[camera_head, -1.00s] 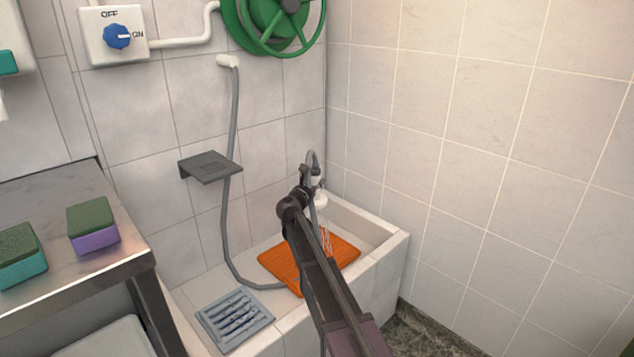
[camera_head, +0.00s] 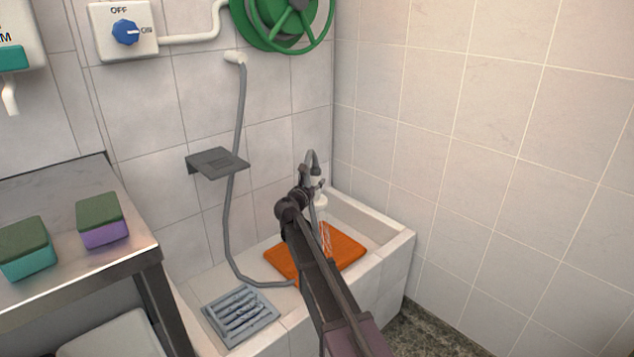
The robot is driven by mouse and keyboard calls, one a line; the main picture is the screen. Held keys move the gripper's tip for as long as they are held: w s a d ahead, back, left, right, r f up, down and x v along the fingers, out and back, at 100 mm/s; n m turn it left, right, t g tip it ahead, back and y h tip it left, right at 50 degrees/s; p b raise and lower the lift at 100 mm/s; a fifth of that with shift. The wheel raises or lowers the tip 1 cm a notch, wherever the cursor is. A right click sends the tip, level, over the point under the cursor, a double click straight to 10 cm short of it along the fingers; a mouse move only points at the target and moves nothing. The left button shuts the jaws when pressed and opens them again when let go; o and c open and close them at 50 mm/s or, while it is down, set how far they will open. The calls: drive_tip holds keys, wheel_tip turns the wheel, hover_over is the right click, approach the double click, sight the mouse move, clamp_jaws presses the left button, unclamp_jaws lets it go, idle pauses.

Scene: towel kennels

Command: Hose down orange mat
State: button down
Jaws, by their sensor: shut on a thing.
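The orange mat (camera_head: 346,252) lies flat in the pale tiled basin, partly hidden behind my arm. My gripper (camera_head: 314,185) is over the basin near the wall, shut on the white spray head (camera_head: 319,198). The head points down and thin streams of water (camera_head: 326,238) fall from it onto the mat. The grey hose (camera_head: 232,215) hangs from a white wall outlet (camera_head: 234,57), dips into the basin and loops up to the head. The blue knob (camera_head: 126,32) on the wall box points toward ON.
A grey drain grate (camera_head: 240,314) is at the basin's near left. A grey wall bracket (camera_head: 217,162) is empty. Green-topped sponges, one purple (camera_head: 102,220) and one teal (camera_head: 26,248), lie on the steel table (camera_head: 75,180). A green reel (camera_head: 283,22) hangs above. The basin's rim (camera_head: 392,240) borders the right side.

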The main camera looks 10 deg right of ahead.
drive_tip(key=s+a, duration=0.3)
drive_tip(key=a, duration=0.2)
drive_tip(key=shift+s+a, duration=0.15)
drive_tip(key=shift+s, duration=0.25)
idle(1.3)
drive_tip(key=shift+s+a, duration=0.1)
idle(0.6)
drive_tip(key=shift+r, duration=0.1)
